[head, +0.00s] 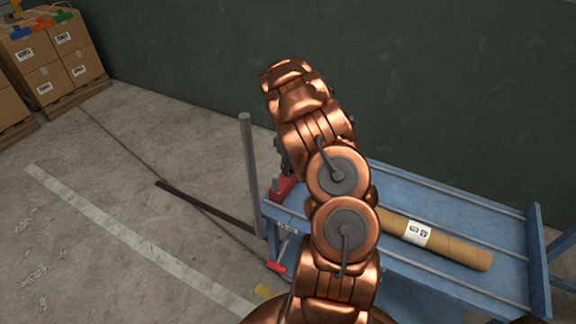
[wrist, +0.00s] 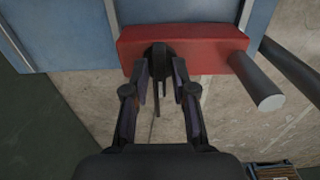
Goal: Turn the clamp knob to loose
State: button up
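The red clamp block (wrist: 205,50) sits at the edge of the blue bench in the wrist view, with a black knob (wrist: 158,50) on its front face. In the head view the clamp block (head: 284,187) shows partly behind my arm. My gripper (wrist: 161,68) is in the wrist view with its two dark fingers apart, one on each side of the knob. The fingertips are close to the knob; whether they touch it is hard to tell. In the head view my arm hides the gripper and most of the knob.
A cardboard tube (head: 440,243) with a white label lies on the blue bench (head: 440,193). A grey post (head: 249,160) stands at the bench's left end, beside the clamp. Stacked boxes (head: 52,55) stand far left. The floor on the left is mostly clear.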

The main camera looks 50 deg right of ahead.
grip_shut()
